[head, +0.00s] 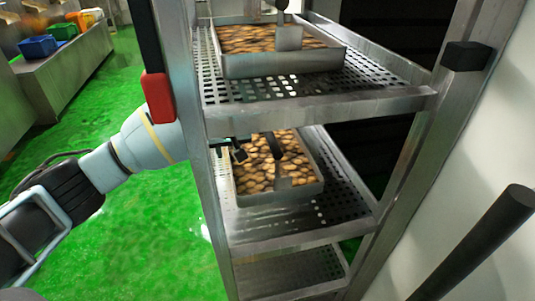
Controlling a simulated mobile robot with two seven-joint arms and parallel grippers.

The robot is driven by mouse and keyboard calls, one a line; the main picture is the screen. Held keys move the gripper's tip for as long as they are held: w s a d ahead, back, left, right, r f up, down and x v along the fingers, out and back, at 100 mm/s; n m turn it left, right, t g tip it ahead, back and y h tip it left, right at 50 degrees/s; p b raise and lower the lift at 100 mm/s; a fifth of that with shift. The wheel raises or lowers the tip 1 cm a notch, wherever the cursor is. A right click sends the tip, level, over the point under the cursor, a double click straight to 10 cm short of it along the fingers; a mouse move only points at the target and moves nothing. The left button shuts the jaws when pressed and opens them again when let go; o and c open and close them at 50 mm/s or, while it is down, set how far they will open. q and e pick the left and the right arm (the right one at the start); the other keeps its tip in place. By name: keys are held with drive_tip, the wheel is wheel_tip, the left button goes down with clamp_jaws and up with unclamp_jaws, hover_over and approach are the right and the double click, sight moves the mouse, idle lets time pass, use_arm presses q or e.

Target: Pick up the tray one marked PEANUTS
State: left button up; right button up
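A metal tray of brown nut-like pieces (245,199) rests on the middle perforated shelf of a steel rack. A similar filled tray (240,67) rests on the shelf above. No PEANUTS lettering is readable on either. Each tray has a dark-handled grey scoop-like piece standing in it. My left arm comes from the left and passes behind the rack's near-left post. The dark tip of my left gripper (240,153) shows at the left rim of the middle tray, under the upper shelf edge. Its fingers are mostly hidden, so opening and contact are unclear. My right gripper is out of view.
The rack's left post (194,120) and upper shelf edge (320,111) stand close around my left arm. A lower shelf (290,272) looks empty. Coloured bins, including a blue one (37,47), stand far left. Green floor (150,245) is open at left.

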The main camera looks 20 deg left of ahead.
use_arm(q)
drive_tip(key=shift+x, duration=1.2)
drive_tip(key=shift+s+d, duration=0.1)
clamp_jaws()
drive_tip(key=shift+r, duration=0.15)
idle(0.4)
